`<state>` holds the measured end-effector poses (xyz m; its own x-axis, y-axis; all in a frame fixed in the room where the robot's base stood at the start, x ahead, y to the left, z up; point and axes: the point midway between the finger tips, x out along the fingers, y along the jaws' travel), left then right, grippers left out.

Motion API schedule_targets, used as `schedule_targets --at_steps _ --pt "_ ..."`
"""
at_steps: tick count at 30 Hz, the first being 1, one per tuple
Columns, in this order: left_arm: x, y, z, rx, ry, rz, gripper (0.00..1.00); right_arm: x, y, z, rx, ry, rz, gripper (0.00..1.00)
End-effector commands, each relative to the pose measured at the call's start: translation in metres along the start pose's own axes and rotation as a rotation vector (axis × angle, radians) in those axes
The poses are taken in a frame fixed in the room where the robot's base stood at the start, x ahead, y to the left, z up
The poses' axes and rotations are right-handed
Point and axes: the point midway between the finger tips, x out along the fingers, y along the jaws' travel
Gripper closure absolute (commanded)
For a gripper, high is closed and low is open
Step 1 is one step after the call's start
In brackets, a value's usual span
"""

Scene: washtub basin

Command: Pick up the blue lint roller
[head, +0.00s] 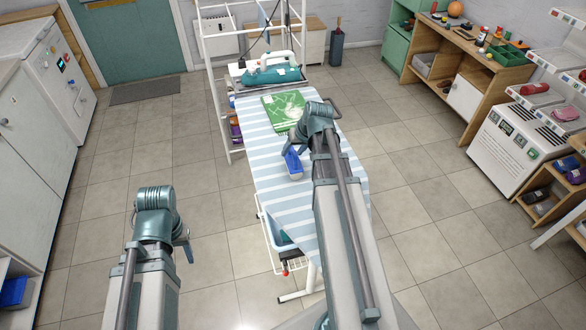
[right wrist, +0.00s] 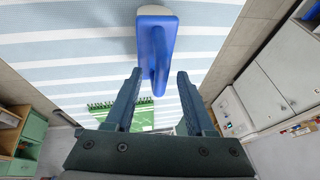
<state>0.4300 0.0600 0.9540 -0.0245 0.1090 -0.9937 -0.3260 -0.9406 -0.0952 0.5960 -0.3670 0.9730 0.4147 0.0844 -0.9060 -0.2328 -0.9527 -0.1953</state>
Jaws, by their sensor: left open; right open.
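My right gripper (right wrist: 159,82) is open, with one finger on each side of the handle end and gaps visible. My left gripper (head: 186,243) is open, low at the left over the floor, away from the board; its fingers are mostly hidden by the wrist.
The ironing board (head: 262,172) has a green folded cloth (head: 284,110) and a teal iron (head: 270,70) at its far end. A white rack (head: 212,80) stands at its left. A wooden shelf unit (head: 470,62) and white machine (head: 510,145) are at the right. Tiled floor is free around.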

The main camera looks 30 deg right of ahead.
Motion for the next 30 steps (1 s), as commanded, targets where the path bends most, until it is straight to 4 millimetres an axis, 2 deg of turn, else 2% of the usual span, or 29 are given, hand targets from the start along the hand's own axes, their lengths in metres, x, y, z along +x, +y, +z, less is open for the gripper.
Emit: schedule_targets --at_steps 1,9,18,30 --pt "0.0079 0.0008 -0.0005 0.0 0.0 0.0 0.5 0.0083 0.0007 0.0008 -0.001 0.0 0.0 0.45" --pt "0.0064 0.0006 -0.0004 0.0 0.0 0.0 0.5 0.0072 -0.0003 -0.0001 0.0 0.0 0.0 0.45" --pt "0.0064 0.0006 -0.0004 0.0 0.0 0.0 0.5 0.0072 -0.0002 0.0 0.0 0.0 0.0 0.99" --pt "0.0064 0.0006 -0.0004 0.0 0.0 0.0 0.5 0.0072 -0.0002 0.0 0.0 0.0 0.0 1.0"
